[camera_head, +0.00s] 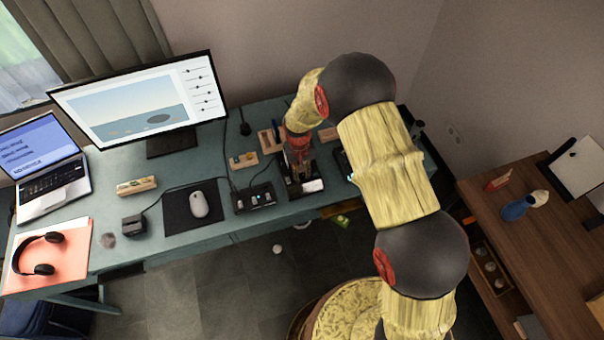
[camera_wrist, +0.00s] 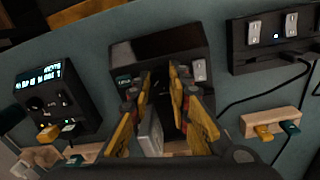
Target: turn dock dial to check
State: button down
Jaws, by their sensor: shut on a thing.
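The dock is a black box (camera_wrist: 190,46) in the middle of the wrist view, with a small lit display (camera_wrist: 122,82) and a pale switch (camera_wrist: 199,70). It also shows in the head view (camera_head: 312,186) on the desk. My gripper (camera_wrist: 160,82) has its yellow and dark fingers down at this box. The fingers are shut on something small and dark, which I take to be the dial. They mostly hide it, so its setting cannot be read. A grey upright slab (camera_wrist: 151,130) shows between the fingers on the near side.
Another black device (camera_wrist: 38,103) with a display and knob stands left in the wrist view. A black switch panel (camera_wrist: 280,40) and a wooden block with plugs (camera_wrist: 275,124) lie right. The teal desk (camera_head: 205,240) also holds a monitor (camera_head: 140,100) and mouse (camera_head: 199,204).

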aim_at(300, 176)
jog(key=shift+m, duration=0.5)
jog(key=c, duration=1.9)
grip_release()
jog(key=r, duration=1.2)
jog(key=shift+a, duration=0.35)
